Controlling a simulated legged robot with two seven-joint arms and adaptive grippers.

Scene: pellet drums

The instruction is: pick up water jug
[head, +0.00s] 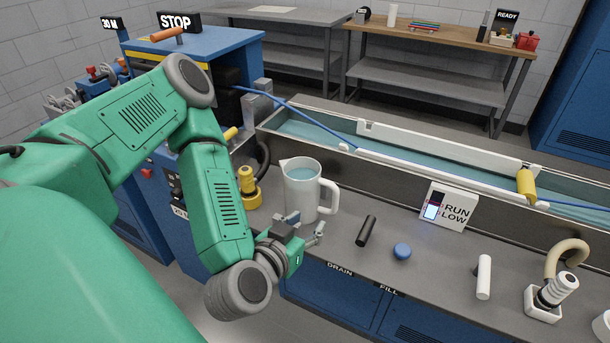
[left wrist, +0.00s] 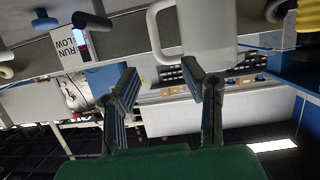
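The water jug (head: 302,188) is a white pitcher with blue-tinted water in it, standing upright on the grey bench, its handle to the right. My left gripper (head: 306,227) is just in front of the jug's lower part, low over the bench edge. In the left wrist view, which is upside down, the two fingers (left wrist: 160,80) are spread with nothing between them. The jug (left wrist: 207,38) and its handle show beyond the fingertips there. Whether a finger touches the jug cannot be told. My right gripper is not in view.
A yellow fitting (head: 248,189) stands close left of the jug. A black cylinder (head: 366,231), a blue cap (head: 402,251) and a white cylinder (head: 483,277) are to the right. A RUN LOW sign (head: 449,207) and a long water trough (head: 430,165) are behind.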

